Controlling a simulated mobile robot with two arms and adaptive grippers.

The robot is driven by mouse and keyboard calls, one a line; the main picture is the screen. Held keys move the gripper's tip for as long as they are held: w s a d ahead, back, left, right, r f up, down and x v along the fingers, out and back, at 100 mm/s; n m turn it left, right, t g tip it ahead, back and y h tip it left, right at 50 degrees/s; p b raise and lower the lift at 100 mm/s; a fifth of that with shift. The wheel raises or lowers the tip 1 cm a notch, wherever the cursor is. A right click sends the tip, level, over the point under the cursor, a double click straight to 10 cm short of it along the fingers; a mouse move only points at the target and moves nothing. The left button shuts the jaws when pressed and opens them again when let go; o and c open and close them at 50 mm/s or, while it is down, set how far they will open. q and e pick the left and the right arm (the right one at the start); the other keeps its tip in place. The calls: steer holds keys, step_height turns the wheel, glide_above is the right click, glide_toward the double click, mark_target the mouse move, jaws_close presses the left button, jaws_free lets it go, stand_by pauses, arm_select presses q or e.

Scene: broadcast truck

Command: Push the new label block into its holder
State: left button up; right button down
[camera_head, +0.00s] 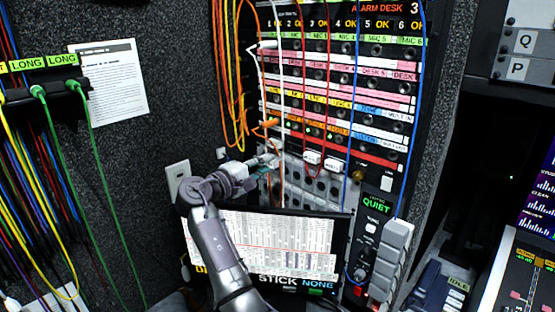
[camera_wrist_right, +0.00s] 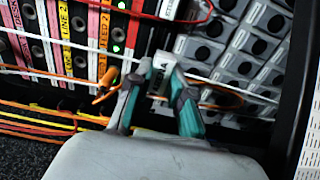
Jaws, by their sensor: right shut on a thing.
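My right gripper (camera_head: 266,162) reaches in from below to the left lower side of the patch panel (camera_head: 318,190). The lettering is too blurred to read. The block is close in front of the panel; I cannot tell whether it touches. Coloured label strips (camera_head: 318,104) run across the panel above the gripper. I cannot tell which slot is the block's holder. My left gripper is not in view.
Orange, white, red and blue cords hang in front of the panel, and some pass close to the gripper. A screen (camera_head: 275,240) stands below it. A wall plate (camera_head: 178,178) is on the left, and a grey stack (camera_head: 392,255) stands to the right.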

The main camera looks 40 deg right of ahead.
mark_target(277, 158)
steer(key=shift+d+r, duration=0.25)
steer(key=shift+d, duration=0.4)
steer(key=shift+w+d, duration=0.2)
steer(key=shift+d, duration=1.25)
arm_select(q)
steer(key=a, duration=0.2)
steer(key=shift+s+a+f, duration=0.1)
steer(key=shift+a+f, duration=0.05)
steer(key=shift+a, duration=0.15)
arm_select(e)
steer(key=shift+d, duration=0.15)
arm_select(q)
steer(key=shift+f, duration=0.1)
arm_select(e)
steer(key=shift+w+d, duration=0.15)
steer(key=shift+d, duration=1.65)
